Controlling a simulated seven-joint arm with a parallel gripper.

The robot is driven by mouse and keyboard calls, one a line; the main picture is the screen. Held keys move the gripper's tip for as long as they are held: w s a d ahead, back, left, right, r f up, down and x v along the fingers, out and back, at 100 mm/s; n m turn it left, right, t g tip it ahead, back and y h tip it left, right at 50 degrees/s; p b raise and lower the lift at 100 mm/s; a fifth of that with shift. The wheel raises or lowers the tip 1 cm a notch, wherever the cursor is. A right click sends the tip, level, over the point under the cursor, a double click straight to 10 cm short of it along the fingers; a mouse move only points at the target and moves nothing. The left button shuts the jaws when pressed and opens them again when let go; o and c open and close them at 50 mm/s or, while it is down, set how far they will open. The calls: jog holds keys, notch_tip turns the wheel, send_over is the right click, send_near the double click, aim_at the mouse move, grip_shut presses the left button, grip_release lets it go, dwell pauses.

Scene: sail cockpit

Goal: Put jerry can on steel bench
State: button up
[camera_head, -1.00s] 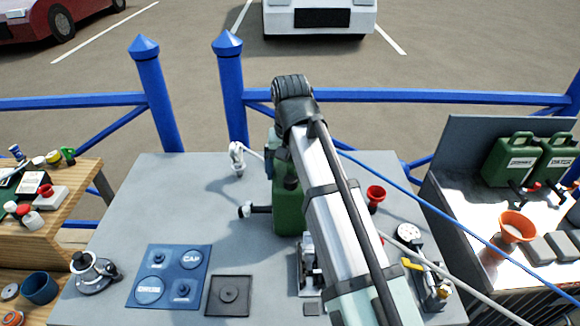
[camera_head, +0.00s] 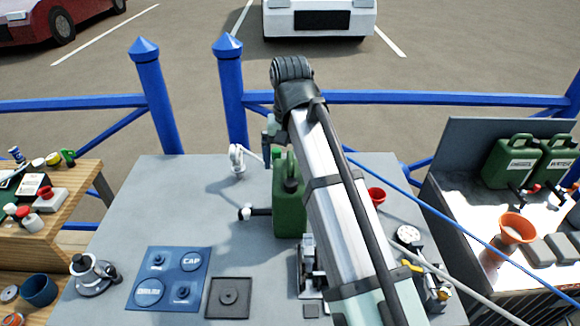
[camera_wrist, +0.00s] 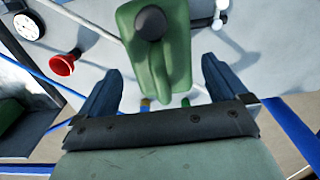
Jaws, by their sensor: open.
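A green jerry can (camera_head: 289,208) stands upright on the grey bench top (camera_head: 205,185) at the middle of the head view, partly hidden behind my arm. My gripper (camera_head: 272,138) is open and above the can's top, on its far side. In the wrist view, the can (camera_wrist: 168,50) shows with its dark cap and handle between the spread fingers of my gripper (camera_wrist: 160,78). Both fingers look apart from the can, with nothing held. I cannot tell the exact height gap.
At right, another bench (camera_head: 460,200) holds two green cans (camera_head: 512,160) and an orange funnel (camera_head: 516,228). Blue railing (camera_head: 420,96) runs behind.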

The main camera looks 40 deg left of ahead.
jog(key=shift+r, duration=0.7)
jog(key=shift+c, duration=1.4)
jog(key=c, duration=0.7)
jog(key=s+d+t, duration=0.1)
jog(key=s+r+t+y, duration=0.1)
jog(key=s+d+t, duration=0.1)
jog(key=s, duration=0.1)
jog(key=shift+d+r+y, duration=0.3)
jog(key=shift+d+y, duration=0.05)
jog(key=shift+y, duration=0.05)
jog(key=s+d+r+t+y, duration=0.3)
jog(key=r+t, duration=0.2)
jog(key=shift+n, duration=0.4)
jog(key=x, duration=0.7)
jog(key=shift+a+f, duration=0.3)
jog(key=shift+f, duration=0.05)
jog(key=shift+s+a+x, duration=0.15)
jog(key=shift+x, duration=1.25)
jog(key=shift+s+a+x, duration=0.15)
jog(key=shift+x, duration=1.2)
